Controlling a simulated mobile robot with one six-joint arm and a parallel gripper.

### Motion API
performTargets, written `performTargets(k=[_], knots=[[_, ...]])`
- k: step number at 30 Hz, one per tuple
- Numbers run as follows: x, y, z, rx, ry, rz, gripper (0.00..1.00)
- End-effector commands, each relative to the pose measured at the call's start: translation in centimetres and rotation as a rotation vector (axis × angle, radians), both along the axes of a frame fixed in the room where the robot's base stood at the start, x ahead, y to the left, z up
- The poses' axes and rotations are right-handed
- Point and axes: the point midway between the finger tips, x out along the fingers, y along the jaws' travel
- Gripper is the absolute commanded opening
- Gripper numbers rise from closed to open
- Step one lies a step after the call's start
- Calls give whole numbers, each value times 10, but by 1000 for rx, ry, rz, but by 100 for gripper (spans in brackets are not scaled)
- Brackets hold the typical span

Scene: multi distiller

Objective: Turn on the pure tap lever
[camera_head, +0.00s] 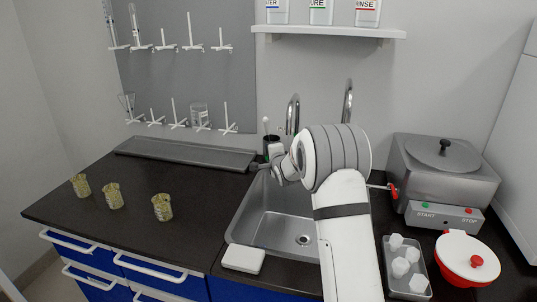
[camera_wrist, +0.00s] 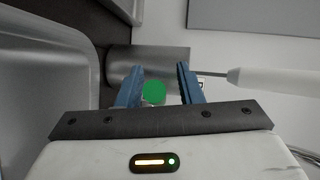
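In the wrist view, a round green piece (camera_wrist: 153,92) shows between the fingers of my gripper (camera_wrist: 160,68). It looks like the end of a tap lever. The two blue fingers stand apart, with a gap visible on both sides of the green piece; I cannot tell whether it lies fully between them or beyond. In the head view my gripper (camera_head: 262,167) is by the back left of the sink, mostly hidden by my wrist. Two curved metal taps, the left one (camera_head: 293,114) and the right one (camera_head: 348,106), rise behind my arm. Their bases and levers are hidden.
A dark cup (camera_head: 271,141) with a brush stands behind my gripper; a white handle (camera_wrist: 275,82) shows close right of the fingers. The metal sink (camera_head: 262,222) lies below my arm. Several yellowish beakers stand left.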

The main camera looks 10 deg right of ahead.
Motion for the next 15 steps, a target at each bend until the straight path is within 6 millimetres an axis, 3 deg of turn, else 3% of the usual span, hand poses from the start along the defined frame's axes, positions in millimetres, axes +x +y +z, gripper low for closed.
performTargets(k=[8, 15], knots=[[-3, 0, -1, 0, 2, 0, 33], [-35, -4, 7, 0, 2, 0, 33]])
